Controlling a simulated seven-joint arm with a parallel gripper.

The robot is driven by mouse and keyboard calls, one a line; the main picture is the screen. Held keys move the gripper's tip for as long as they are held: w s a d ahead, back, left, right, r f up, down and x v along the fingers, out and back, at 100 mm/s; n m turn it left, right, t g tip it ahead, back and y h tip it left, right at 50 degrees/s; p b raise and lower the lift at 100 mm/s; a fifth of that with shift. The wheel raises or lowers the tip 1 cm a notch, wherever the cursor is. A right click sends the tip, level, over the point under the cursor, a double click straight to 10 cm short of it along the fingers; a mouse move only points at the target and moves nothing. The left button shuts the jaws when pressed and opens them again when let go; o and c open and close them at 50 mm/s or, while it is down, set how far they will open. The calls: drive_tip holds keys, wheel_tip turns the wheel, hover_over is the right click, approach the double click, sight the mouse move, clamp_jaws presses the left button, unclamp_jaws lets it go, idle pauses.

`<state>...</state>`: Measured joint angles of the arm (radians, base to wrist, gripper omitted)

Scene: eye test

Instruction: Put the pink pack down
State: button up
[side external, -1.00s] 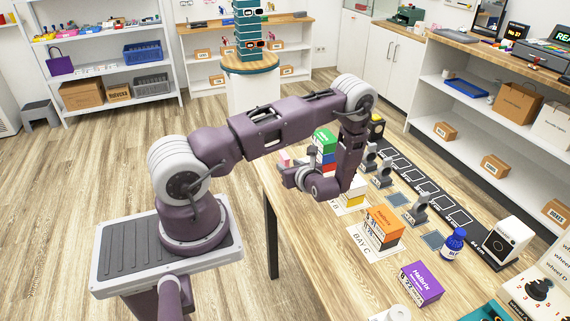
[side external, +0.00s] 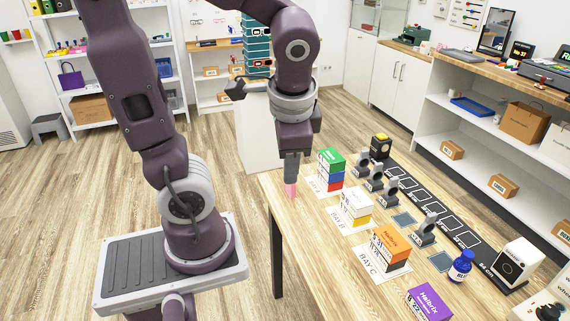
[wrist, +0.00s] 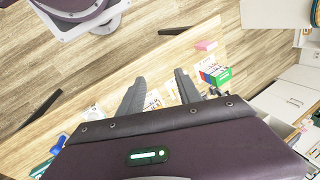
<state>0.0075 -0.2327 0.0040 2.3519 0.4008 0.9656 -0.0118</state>
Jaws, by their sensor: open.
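The pink pack (side external: 291,191) is on the wooden table near its far left corner, partly hidden behind my gripper in the side view. The wrist view shows the pink pack (wrist: 206,45) flat near the table's end, clear of both fingers. My gripper (side external: 291,180) points down above that corner and overlaps the pack in the picture. In the wrist view the fingers of my gripper (wrist: 158,84) are spread, with nothing held between them.
A green, red and blue stack (side external: 331,171) stands just right of the pack. White-yellow boxes (side external: 356,212) and an orange-topped stack (side external: 390,249) stand nearer. Grey clamp-like stands (side external: 374,178), a blue bottle (side external: 461,266) and a purple box (side external: 428,304) are also on the table.

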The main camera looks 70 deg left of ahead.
drive_tip(key=s+d+r+n+t+h, duration=0.2)
drive_tip(key=s+d+r+t+h, duration=0.1)
drive_tip(key=d, duration=0.5)
drive_tip(key=shift+s+r+t+h, duration=0.3)
drive_tip(key=shift+s+r+t, duration=0.05)
drive_tip(key=shift+r+t, duration=0.5)
